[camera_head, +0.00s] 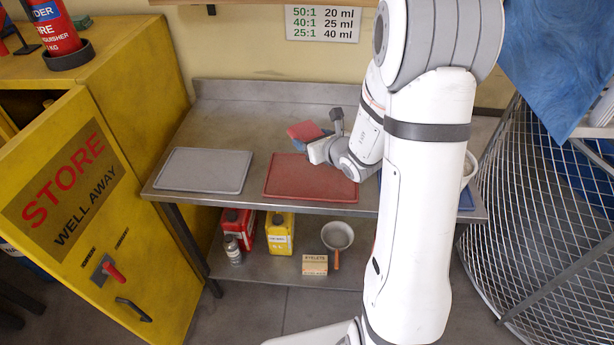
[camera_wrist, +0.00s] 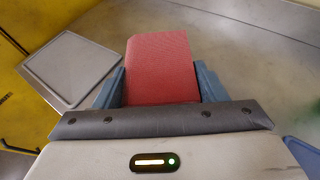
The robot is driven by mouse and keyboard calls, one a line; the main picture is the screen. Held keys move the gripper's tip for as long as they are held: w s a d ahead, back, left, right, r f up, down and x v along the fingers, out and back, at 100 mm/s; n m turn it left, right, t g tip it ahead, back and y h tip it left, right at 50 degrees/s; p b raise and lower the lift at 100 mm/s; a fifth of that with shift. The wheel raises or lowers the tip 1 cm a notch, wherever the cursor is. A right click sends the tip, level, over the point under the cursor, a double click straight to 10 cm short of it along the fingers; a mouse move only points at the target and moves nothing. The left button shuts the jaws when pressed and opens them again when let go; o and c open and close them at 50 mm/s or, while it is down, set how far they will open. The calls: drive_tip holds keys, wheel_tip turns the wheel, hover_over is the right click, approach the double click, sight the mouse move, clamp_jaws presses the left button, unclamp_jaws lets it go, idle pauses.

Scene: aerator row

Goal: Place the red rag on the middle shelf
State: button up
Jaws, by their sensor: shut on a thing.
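The red rag (camera_wrist: 160,62) stands up as a flat-faced red piece between the blue fingers of my gripper (camera_wrist: 160,84) in the wrist view. My gripper is shut on it. In the head view the rag (camera_head: 304,130) is held above the back of the metal bench, behind a red board. Its lower part is hidden by the fingers. Level surfaces in view are a wooden shelf edge (camera_head: 270,2) on the wall, the bench top (camera_head: 235,120) and a lower shelf (camera_head: 270,268). Which one is the middle shelf I cannot tell.
A grey board (camera_head: 204,170) and a red board (camera_head: 300,180) lie on the bench top. Below stand a red can (camera_head: 236,222), a yellow can (camera_head: 280,234), a small box (camera_head: 315,264) and a pan (camera_head: 337,236). A yellow cabinet door (camera_head: 110,250) stands open at left; a wire cage (camera_head: 540,200) is at right.

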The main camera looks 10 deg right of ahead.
sight(316, 180)
drive_tip(key=f+b, duration=0.1)
drive_tip(key=b, duration=0.2)
drive_tip(key=shift+w+f, duration=0.15)
drive_tip(key=shift+w, duration=0.05)
drive_tip(key=f+n+y+b, duration=0.1)
drive_tip(key=b, duration=0.3)
drive_tip(key=shift+d, duration=0.2)
drive_tip(key=b, duration=0.3)
drive_tip(key=shift+s+d+f+n+y, duration=0.2)
drive_tip(key=shift+f+n+y, duration=0.1)
drive_tip(key=shift+f+y, duration=0.1)
drive_tip(key=shift+s+d+g+b, duration=0.2)
drive_tip(key=shift+g+b, duration=0.1)
drive_tip(key=shift+b, duration=0.55)
wheel_tip(316, 180, down, 10)
drive_tip(key=shift+r+b, duration=0.1)
drive_tip(key=shift+b, duration=0.45)
drive_tip(key=shift+f, duration=0.25)
drive_tip(key=o, duration=1.1)
drive_tip(key=shift+r, duration=0.1)
drive_tip(key=shift+c, duration=0.2)
